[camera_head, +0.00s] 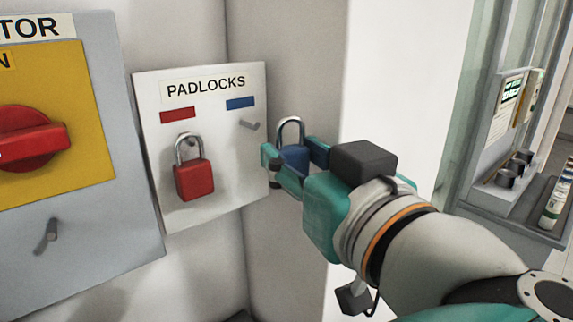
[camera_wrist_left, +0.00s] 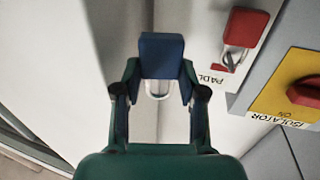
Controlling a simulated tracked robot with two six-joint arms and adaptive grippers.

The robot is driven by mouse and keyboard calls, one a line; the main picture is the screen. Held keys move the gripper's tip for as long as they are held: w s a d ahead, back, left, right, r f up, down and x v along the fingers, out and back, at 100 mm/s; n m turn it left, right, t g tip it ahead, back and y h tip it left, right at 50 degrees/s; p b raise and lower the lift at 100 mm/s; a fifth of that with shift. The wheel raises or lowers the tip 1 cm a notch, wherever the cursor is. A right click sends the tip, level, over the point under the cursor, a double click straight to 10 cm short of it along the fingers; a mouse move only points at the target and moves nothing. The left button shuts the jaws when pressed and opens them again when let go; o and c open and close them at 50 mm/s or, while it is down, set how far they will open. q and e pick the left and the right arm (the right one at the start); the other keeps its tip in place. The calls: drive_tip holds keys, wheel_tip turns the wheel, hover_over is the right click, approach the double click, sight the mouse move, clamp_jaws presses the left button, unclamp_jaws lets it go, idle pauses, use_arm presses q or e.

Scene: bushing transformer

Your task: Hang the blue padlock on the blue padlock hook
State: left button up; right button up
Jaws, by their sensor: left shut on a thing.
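The blue padlock (camera_head: 293,157) is held between the fingers of my left gripper (camera_head: 291,163), with its silver shackle upward in the head view. The left wrist view also shows the blue padlock (camera_wrist_left: 161,55) between the fingertips, its shackle partly visible. The blue padlock hook is a bare grey peg (camera_head: 250,125) under the blue label (camera_head: 240,103) on the white PADLOCKS board (camera_head: 222,190). The padlock is to the right of the peg and a little lower, beside the board's right edge, apart from the peg. My right gripper is in neither view.
A red padlock (camera_head: 194,179) hangs on the board's left hook under a red label (camera_head: 178,115). A grey isolator panel (camera_head: 100,245) with a red rotary switch (camera_head: 30,140) and a protruding peg (camera_head: 50,232) stands at left. A wall corner is behind the gripper.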

sight(247, 140)
use_arm(q)
drive_tip(key=shift+w+a+f+b, duration=0.15)
drive_tip(key=shift+w+a+b, duration=0.5)
drive_tip(key=shift+w+a, duration=0.5)
drive_tip(key=shift+w+a+f+b, duration=0.1)
drive_tip(key=shift+w+a+b, duration=0.6)
drive_tip(key=shift+w, duration=0.6)
drive_tip(key=shift+w+a+f, duration=0.2)
drive_tip(key=shift+w+a, duration=0.15)
drive_tip(key=shift+w, duration=0.05)
drive_tip(key=shift+w+a+f+p, duration=0.1)
drive_tip(key=shift+w+f+p, duration=0.1)
drive_tip(key=shift+p, duration=0.25)
drive_tip(key=o, duration=1.3)
drive_tip(key=shift+s, duration=0.15)
